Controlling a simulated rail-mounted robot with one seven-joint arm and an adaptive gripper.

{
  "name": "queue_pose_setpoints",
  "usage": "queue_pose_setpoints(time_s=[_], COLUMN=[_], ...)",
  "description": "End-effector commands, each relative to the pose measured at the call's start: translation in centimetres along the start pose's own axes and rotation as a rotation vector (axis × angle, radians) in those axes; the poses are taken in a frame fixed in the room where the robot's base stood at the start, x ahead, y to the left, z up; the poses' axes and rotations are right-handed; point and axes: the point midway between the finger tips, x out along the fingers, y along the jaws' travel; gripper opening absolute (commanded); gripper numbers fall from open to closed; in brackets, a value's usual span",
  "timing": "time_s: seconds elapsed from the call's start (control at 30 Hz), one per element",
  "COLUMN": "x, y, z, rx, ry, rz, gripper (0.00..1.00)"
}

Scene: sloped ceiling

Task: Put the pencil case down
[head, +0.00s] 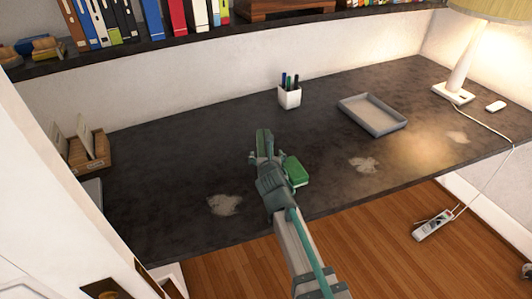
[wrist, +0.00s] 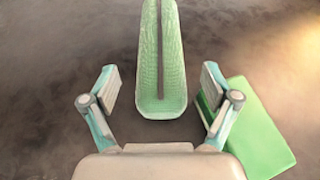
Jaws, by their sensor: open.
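The pencil case (head: 264,140) is long and green, with a dark zip line along its middle. It lies on the dark desk just beyond my gripper (head: 266,160) in the head view. In the wrist view the pencil case (wrist: 173,60) runs away from the camera at top centre. My gripper (wrist: 160,88) is open there, one finger on each side of the near end of the case, with gaps between. The far end of the case is out of that view.
A green block-like object (head: 297,171) sits close to the right of my gripper; the right finger overlaps it in the wrist view (wrist: 255,145). A white pen cup (head: 289,98) and a grey tray (head: 371,116) stand farther back. The desk's left part (head: 165,175) is mostly clear.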

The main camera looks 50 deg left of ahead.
Motion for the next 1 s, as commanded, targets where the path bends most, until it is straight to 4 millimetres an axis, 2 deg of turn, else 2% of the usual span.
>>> queue_pose_setpoints(time_s=[0.03, 0.2, 0.33, 0.4, 1.0], x=[-1.5, -5.0, -6.6, -7.2, -7.5], y=[-0.1, -0.1, -0.1, -0.1, -0.1], z=[-0.2, -0.2, -0.1, -0.1, 0.1], rx=[0.000, 0.000, 0.001, 0.001, 0.009], ry=[-0.001, -0.001, -0.001, -0.001, 0.001], rz=[0.001, 0.000, 0.000, 0.000, -0.003], gripper=[0.87, 0.87, 0.87, 0.92, 0.92])
